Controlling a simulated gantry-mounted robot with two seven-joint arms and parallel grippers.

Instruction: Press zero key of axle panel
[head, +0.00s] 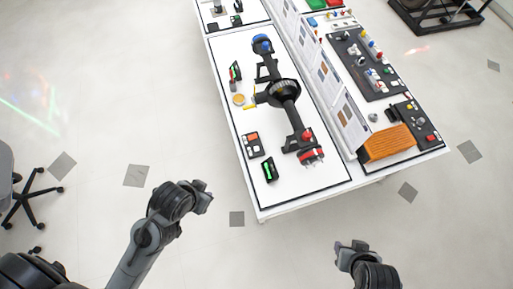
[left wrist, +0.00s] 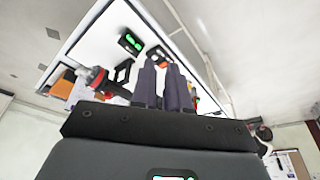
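An axle assembly (head: 284,92) lies on the white table, with small devices beside it. One is a dark keypad-like panel with red and pale keys (head: 252,144). Nearer the front corner is a dark box with a lit green display (head: 269,170), which also shows in the left wrist view (left wrist: 130,42). I cannot tell which is the axle panel, and no zero key can be read. My left gripper (head: 206,197) is off the table, left of its front corner. Its dark fingers (left wrist: 162,80) stand close together with nothing visible between them. My right gripper (head: 344,252) is in front of the table, touching nothing.
The white table (head: 303,194) has a bare front edge. An upright divider (head: 322,75) runs along it. Beyond are an orange ribbed block (head: 388,142) and a dark board with fittings (head: 360,60). A chair (head: 22,195) stands at far left. The floor between is clear.

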